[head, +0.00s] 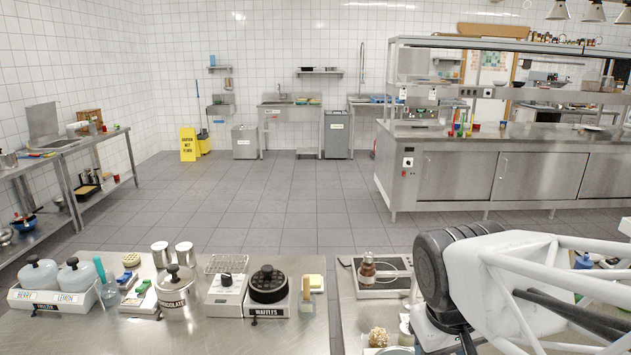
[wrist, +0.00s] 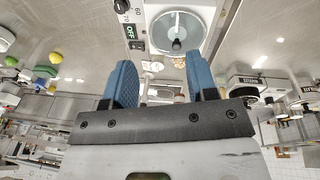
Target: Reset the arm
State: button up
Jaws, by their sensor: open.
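My gripper (wrist: 160,80) shows in the wrist view with its two blue fingers apart. Nothing is between the fingers. In the head view my arm reaches in from the right, over the right part of the counter; its fingers cannot be made out there. In the wrist view, a round glass-lidded pan (wrist: 178,34) with a dark knob lies beyond the fingertips, apart from them.
A yellow floor sign (head: 188,144) stands behind. The tiled floor (head: 290,205) is clear.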

jog(key=shift+s+a+f+m+t+y, duration=0.1)
jog(key=shift+s+m+t+y, duration=0.2)
jog(key=shift+s+m, duration=0.35)
jog(key=shift+s+a+f+m+t+y, duration=0.1)
jog(key=shift+s+m+t+y, duration=0.2)
jog(key=shift+s, duration=0.5)
jog(key=shift+r, duration=0.1)
jog(key=shift+c, duration=0.4)
dwell(1.1)
